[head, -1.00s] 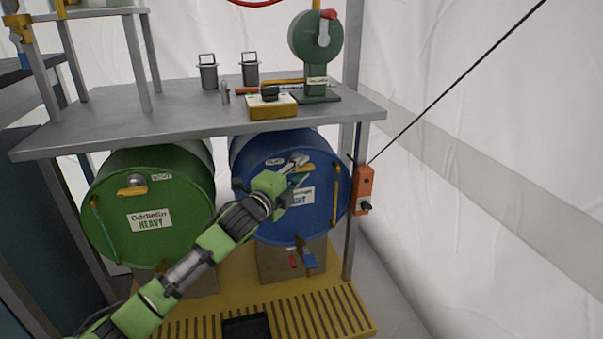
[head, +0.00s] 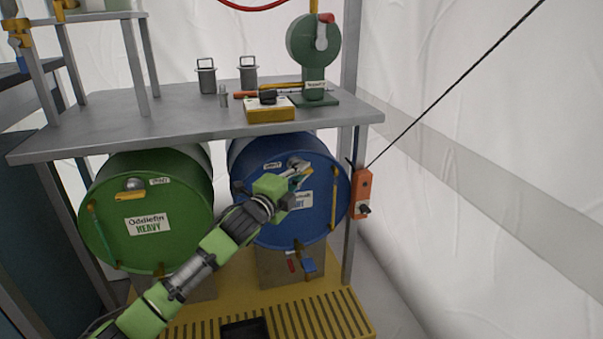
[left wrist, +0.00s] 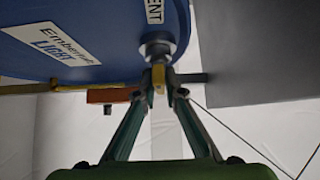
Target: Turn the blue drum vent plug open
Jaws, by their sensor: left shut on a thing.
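The blue drum (head: 285,220) lies on its side under the bench, its round face toward me. Its vent plug, a grey metal stub with a yellow handle, is near the top of that face beside a VENT label (head: 273,166). My left gripper (head: 300,174) is at the plug and partly covers it. In the left wrist view, the fingertips (left wrist: 160,82) are shut on the yellow handle (left wrist: 158,76), just in front of the grey stub (left wrist: 157,50). My right gripper is in no view.
A green drum (head: 125,245) with its own yellow vent handle lies to the left. The grey bench top (head: 170,125) overhangs both drums. An orange switch box (head: 363,190) hangs on the post at the right. A yellow slatted platform (head: 320,310) is below.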

